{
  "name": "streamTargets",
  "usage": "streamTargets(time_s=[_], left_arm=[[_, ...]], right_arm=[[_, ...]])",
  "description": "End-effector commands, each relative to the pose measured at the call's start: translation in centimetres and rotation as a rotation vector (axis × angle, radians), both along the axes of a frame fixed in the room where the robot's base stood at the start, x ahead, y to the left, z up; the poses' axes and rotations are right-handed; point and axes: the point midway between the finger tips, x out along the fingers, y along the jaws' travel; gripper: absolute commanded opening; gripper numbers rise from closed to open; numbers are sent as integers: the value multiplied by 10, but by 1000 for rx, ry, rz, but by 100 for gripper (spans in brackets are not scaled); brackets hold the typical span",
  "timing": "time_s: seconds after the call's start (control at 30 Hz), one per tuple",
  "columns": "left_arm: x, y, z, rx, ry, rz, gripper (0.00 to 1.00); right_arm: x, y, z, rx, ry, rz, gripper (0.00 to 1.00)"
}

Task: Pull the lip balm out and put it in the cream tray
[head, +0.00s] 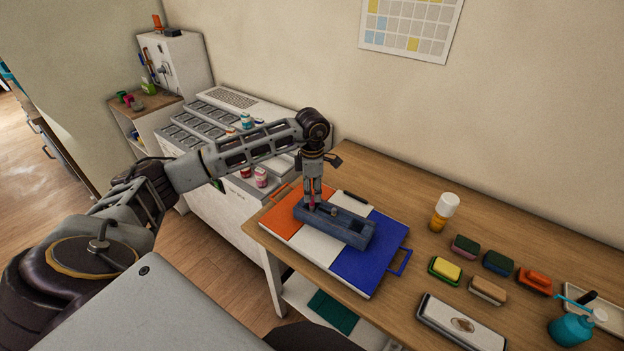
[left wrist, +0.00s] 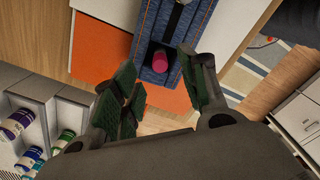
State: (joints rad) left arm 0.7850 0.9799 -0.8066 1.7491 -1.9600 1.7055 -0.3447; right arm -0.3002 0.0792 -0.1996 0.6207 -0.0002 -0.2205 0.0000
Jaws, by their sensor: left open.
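The lip balm (left wrist: 160,62) shows as a pink round end with a dark side, standing in the near end of a long blue holder (left wrist: 155,25). The holder (head: 350,230) lies across a board with orange, cream and blue sections. The cream section (head: 312,240) is in the middle and is partly covered by the holder. My left gripper (head: 312,205) points down over the holder's left end. In the left wrist view its fingers (left wrist: 158,92) are apart, with nothing between the tips; the lip balm is just beyond them. My right gripper is not in view.
A dark marker (head: 355,197) lies behind the holder. A stepped rack with small jars is at the left. The wall is behind.

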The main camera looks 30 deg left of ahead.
Motion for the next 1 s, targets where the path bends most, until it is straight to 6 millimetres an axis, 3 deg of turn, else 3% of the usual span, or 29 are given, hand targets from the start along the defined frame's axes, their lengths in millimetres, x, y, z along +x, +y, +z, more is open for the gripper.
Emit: streamTargets(time_s=[0.4,0.83,1.0], left_arm=[[0,0,-42,-1,1,1,43],[0,0,-48,0,0,0,43],[0,0,-48,0,0,0,22]], right_arm=[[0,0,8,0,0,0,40],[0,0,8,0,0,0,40],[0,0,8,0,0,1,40]])
